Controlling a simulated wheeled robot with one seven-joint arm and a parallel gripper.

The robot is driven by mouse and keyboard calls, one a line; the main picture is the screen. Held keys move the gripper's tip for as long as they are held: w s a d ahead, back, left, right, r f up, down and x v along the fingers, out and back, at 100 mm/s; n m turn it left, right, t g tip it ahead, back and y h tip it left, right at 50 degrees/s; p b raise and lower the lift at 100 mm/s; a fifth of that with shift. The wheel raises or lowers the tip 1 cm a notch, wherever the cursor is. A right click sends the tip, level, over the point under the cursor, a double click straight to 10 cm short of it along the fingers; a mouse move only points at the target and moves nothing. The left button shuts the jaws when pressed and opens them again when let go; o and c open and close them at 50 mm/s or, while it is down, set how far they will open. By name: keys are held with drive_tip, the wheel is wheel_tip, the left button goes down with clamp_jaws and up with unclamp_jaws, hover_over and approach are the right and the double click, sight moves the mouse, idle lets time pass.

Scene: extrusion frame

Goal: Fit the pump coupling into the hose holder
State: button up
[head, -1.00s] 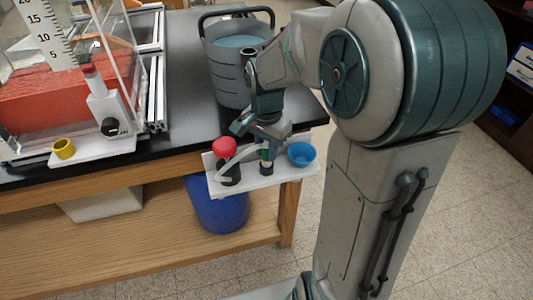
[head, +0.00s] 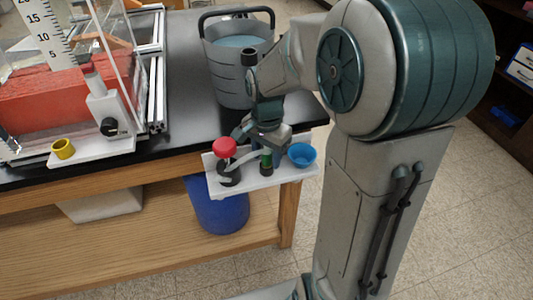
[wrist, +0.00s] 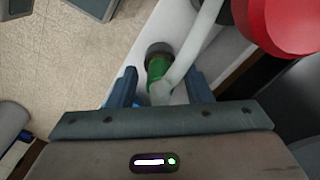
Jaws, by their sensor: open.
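The pump coupling (head: 266,158) is a small green piece at the end of a pale hose. It stands on a white shelf at the bench's front edge, with a dark ring or base at its lower end; I cannot tell whether it sits inside it. In the wrist view the coupling (wrist: 157,68) shows just beyond and between my blue fingers. My gripper (wrist: 163,84) is open, its fingers apart on both sides of the hose end. In the head view my gripper (head: 267,140) is just above the coupling. A blue cup (head: 302,154) and a yellow cup (head: 63,149) show; which one is the hose holder is unclear.
A red-topped hand pump (head: 225,147) stands left of the coupling on the white shelf (head: 245,183), its hose crossing close to my fingers. A grey bucket of water (head: 228,80) stands behind. A clear tank (head: 45,100) is at left. A blue bin (head: 218,208) stands below.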

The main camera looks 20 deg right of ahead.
sight(266, 152)
wheel_tip(266, 152, up, 11)
drive_tip(key=p, duration=0.1)
drive_tip(key=s+f+n+t, duration=0.2)
drive_tip(key=s+f+n, duration=0.1)
drive_tip(key=s+n, duration=0.7)
drive_tip(key=s, duration=0.3)
drive_tip(key=shift+s+a+f, duration=0.2)
drive_tip(key=shift+s+f, duration=0.15)
drive_tip(key=shift+s, duration=0.05)
drive_tip(key=shift+r+p, duration=0.1)
drive_tip(key=shift+p, duration=0.2)
wheel_tip(266, 152, up, 8)
drive_tip(key=p, duration=0.7)
drive_tip(key=shift+d+t, duration=0.2)
drive_tip(key=shift+t, duration=0.2)
